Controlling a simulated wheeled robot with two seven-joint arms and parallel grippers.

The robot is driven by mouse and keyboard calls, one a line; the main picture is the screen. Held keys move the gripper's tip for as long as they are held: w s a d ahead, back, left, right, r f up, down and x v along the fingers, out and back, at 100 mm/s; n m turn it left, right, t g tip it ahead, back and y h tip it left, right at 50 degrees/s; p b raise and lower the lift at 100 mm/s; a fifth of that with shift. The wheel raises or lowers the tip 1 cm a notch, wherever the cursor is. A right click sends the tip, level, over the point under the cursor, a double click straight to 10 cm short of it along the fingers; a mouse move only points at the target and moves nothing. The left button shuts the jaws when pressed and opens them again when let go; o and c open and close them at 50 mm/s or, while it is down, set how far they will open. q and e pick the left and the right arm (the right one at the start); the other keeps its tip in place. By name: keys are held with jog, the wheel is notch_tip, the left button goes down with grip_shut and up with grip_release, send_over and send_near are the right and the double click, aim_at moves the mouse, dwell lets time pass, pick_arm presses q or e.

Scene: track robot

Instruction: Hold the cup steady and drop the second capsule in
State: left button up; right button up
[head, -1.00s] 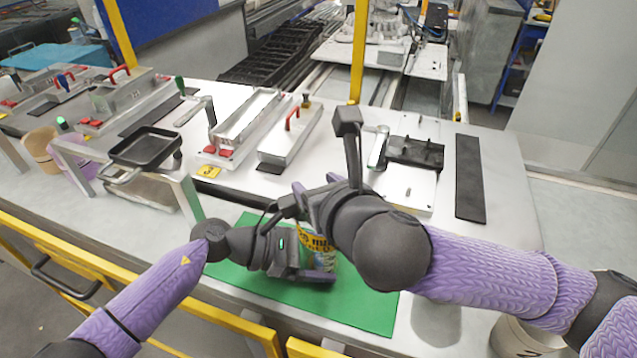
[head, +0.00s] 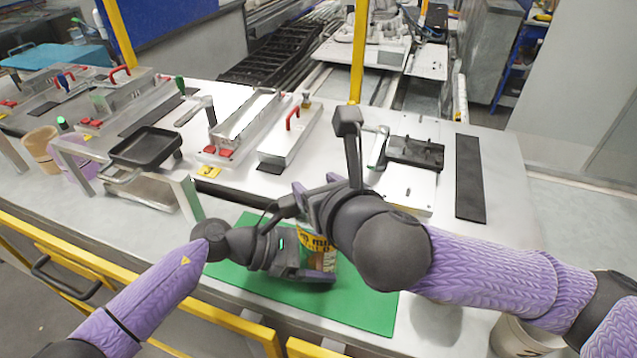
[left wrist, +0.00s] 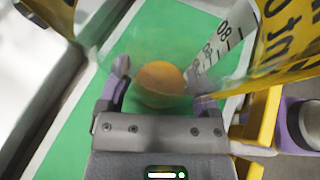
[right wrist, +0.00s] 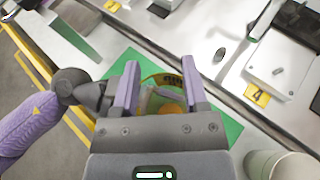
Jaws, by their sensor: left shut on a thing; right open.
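The cup (head: 318,245) is clear with a yellow printed band and stands on the green mat (head: 350,302). My left gripper (head: 322,276) is shut on the cup from the left, low on its side. In the left wrist view, my left gripper (left wrist: 160,82) has its fingers on either side of the cup, and an orange-brown round thing (left wrist: 160,76) shows through the clear wall. My right gripper (right wrist: 160,88) is open above the cup's mouth, with the cup's rim (right wrist: 165,78) between its fingers in that view. I see no capsule between the right fingers; the cup's contents are unclear.
A black pan (head: 146,147) stands at the left. A metal box with a red handle (head: 290,135) and a plate with a black block (head: 414,152) lie behind the mat. A yellow rail (head: 215,312) runs along the front. A pale bin (right wrist: 272,165) is at the right wrist view's lower right.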

notch_tip(320, 180, up, 6)
dwell(0.5)
pick_arm(q)
jog(key=o, duration=1.2)
jog(key=shift+a, duration=0.1)
